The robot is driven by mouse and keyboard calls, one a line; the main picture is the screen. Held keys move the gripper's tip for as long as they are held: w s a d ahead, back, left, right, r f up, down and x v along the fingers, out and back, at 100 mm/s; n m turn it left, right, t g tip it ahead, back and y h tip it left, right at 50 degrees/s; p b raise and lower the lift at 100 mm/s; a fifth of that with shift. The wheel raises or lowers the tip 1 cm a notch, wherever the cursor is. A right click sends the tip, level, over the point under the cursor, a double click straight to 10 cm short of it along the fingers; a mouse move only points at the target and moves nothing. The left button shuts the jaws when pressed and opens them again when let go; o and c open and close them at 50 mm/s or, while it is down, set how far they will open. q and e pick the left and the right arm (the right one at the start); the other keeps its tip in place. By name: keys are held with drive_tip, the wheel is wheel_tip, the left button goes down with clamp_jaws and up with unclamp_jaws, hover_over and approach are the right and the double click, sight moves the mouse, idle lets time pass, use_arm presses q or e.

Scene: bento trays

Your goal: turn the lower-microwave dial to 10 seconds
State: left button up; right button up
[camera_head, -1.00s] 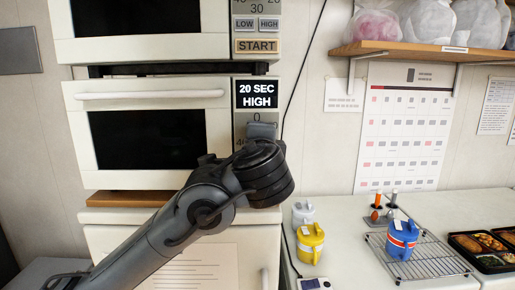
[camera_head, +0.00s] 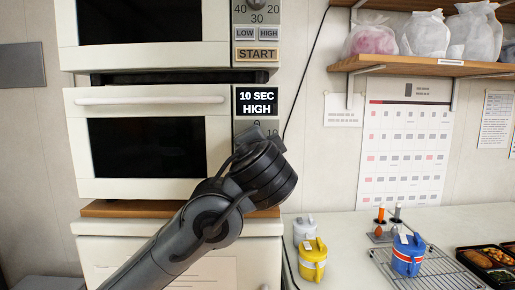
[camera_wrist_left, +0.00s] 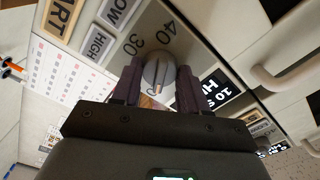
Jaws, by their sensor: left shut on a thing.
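The lower microwave (camera_head: 150,188) has a white door and a grey control strip on its right. Its black display (camera_head: 257,103) reads "10 SEC HIGH"; part of it also shows in the left wrist view (camera_wrist_left: 215,88). The dial (camera_wrist_left: 158,70) is a round grey knob ringed by numbers, with 30 and 40 readable beside it. My left gripper (camera_wrist_left: 158,88) is shut on the dial, one dark finger on each side. In the head view, my left wrist hides the dial and much of the strip. My right gripper is not in view.
The upper microwave (camera_head: 150,52) sits above, with LOW, HIGH and START (camera_head: 257,55) buttons.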

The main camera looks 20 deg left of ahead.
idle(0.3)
use_arm(q)
drive_tip(key=o, duration=1.1)
drive_tip(key=shift+c, duration=0.2)
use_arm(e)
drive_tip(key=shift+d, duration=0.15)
